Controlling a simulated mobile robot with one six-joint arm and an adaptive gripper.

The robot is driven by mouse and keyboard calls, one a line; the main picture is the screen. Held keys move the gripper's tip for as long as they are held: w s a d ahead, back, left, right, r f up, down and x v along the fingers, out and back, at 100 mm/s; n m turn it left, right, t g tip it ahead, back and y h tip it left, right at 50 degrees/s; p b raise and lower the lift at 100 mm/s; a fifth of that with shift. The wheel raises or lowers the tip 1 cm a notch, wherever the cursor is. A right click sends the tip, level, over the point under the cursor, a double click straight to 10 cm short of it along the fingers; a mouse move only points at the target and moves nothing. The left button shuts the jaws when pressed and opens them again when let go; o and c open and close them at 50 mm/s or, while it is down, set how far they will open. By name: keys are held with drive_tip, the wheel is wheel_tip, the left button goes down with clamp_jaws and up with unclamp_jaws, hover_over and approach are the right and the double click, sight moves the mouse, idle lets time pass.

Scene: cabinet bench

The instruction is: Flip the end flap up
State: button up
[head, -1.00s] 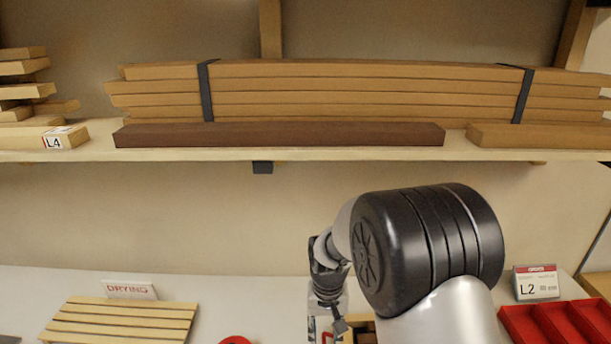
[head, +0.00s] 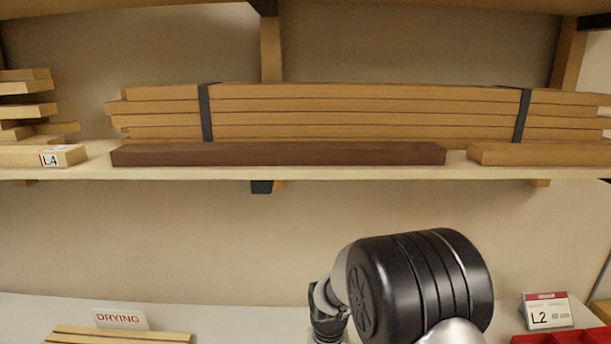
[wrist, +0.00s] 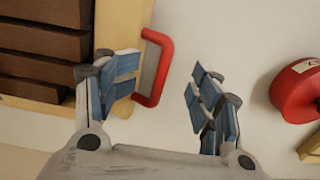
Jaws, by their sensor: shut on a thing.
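My gripper (wrist: 163,82) shows in the wrist view with its blue-padded fingers on either side of a red handle (wrist: 156,90). The handle is fixed to the pale wooden edge of a box (wrist: 122,25) holding brown bars. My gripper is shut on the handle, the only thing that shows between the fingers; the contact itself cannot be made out. In the head view my gripper is below the lower picture edge, and only my arm shows. I cannot pick out an end flap for certain in either view.
A shelf (head: 350,172) with strapped planks (head: 370,105) and a dark bar (head: 280,154) crosses the head view above my arm. A drying sign (head: 120,319), slats, an L2 card (head: 548,310) and red bins (head: 565,337) are below. A red round thing (wrist: 297,92) lies right of my gripper.

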drive_tip(key=shift+s, duration=0.15)
drive_tip(key=shift+d+r, duration=0.15)
drive_tip(key=shift+r, duration=0.1)
drive_tip(key=shift+c, duration=0.7)
drive_tip(key=shift+d+r+p, duration=0.35)
drive_tip(key=shift+p, duration=0.15)
drive_tip(key=c, duration=0.5)
drive_tip(key=o, duration=0.3)
drive_tip(key=shift+r, duration=0.1)
wheel_tip(320, 180, up, 9)
drive_tip(key=p, duration=0.6)
drive_tip(key=shift+p, duration=0.35)
